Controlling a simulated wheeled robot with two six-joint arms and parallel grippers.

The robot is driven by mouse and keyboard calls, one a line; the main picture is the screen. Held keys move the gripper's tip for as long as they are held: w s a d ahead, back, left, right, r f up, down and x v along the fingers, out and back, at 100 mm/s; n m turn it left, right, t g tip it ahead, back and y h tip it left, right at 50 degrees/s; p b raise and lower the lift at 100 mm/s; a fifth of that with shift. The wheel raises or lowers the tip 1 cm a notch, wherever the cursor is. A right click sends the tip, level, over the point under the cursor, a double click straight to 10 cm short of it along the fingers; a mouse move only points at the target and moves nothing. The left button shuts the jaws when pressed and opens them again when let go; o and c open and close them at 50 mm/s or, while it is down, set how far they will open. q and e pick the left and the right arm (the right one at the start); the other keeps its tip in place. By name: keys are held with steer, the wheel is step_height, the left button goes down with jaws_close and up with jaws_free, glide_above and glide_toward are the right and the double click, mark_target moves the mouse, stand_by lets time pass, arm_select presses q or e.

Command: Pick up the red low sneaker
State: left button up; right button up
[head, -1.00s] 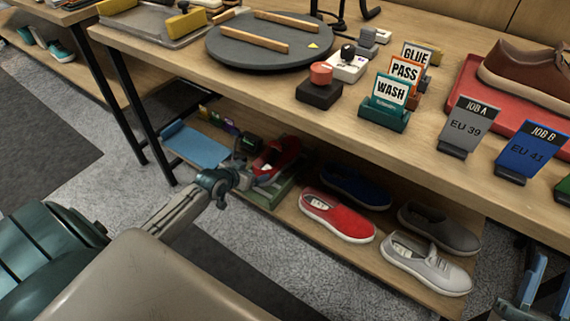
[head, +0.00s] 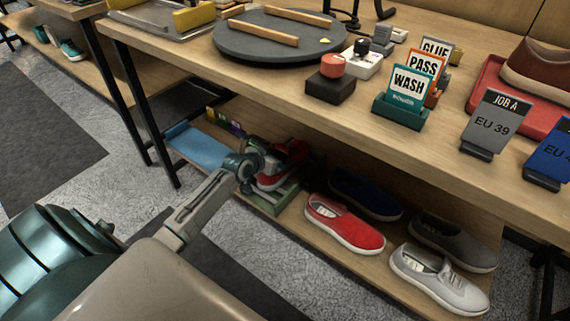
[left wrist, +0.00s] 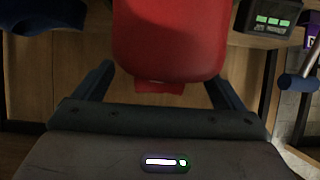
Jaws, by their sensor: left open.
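A red sneaker with a white sole (head: 296,150) is on the low shelf, at a green tray (head: 268,203), partly hidden behind my left arm. My left gripper (head: 272,160) is at this sneaker, its fingers mostly hidden in the head view. In the left wrist view, the red sneaker (left wrist: 172,40) reaches in between the two open, dark blue fingers (left wrist: 160,80); I cannot tell whether they touch it. A second red shoe, a slip-on with a white sole (head: 345,223), lies apart to the right on the shelf. My right gripper is out of view.
Navy (head: 365,193), dark grey (head: 452,240) and light grey (head: 437,278) shoes lie on the shelf at the right. A blue mat (head: 195,146) lies at its left. The tabletop (head: 290,90) overhangs the shelf. A black device with green displays (left wrist: 270,18) shows in the wrist view.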

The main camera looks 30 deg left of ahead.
mark_target(281, 155)
arm_select(q)
steer(key=x, duration=0.3)
steer(key=shift+s+f+b, duration=0.1)
steer(key=shift+f+b, duration=0.1)
steer(key=shift+b, duration=0.15)
steer(key=shift+w+f, duration=0.1)
steer(key=shift+w, duration=0.2)
steer(key=shift+c, duration=0.2)
steer(key=c, duration=1.6)
steer(key=shift+c, duration=0.2)
